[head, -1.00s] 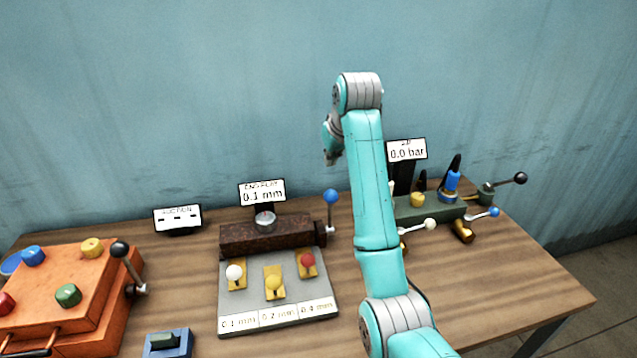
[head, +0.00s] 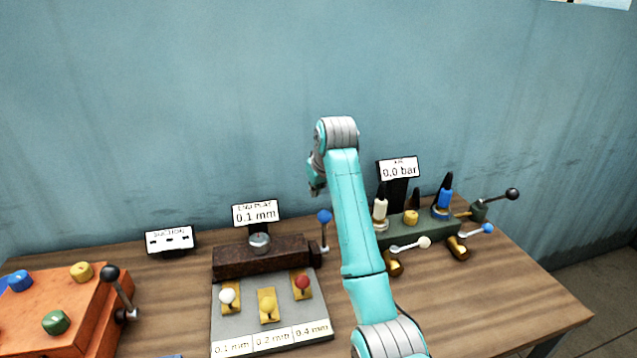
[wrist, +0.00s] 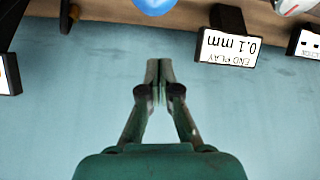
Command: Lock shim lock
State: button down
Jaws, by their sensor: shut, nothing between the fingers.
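The end-play fixture is a dark brown block (head: 262,258) with a round metal dial on top. A lever with a blue ball knob (head: 324,216) stands upright at its right end. Its display (head: 255,213) reads 0.1 mm and also shows upside down in the wrist view (wrist: 228,48). A blue ball (wrist: 155,4) is cut off by that view's top edge, apart from the fingers. My gripper (wrist: 158,68) is shut and empty, over the wall background. In the head view only the wrist end shows, above the blue knob; the fingertips cannot be made out.
A grey plate (head: 240,325) in front holds white, yellow and red knobs on yellow shims. An orange box (head: 50,335) with a black-knobbed lever stands left. A green manifold (head: 425,232) with levers and bottles stands right, by a 0.0 bar display (head: 398,171).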

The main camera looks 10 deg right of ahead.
aim_at(324, 230)
jog(key=shift+s+d+f, duration=0.15)
jog(key=shift+s+f, duration=0.45)
jog(key=shift+f, duration=0.25)
jog(key=shift+s+d+f, duration=0.1)
jog(key=shift+s+f, duration=0.5)
jog(key=shift+f, duration=0.25)
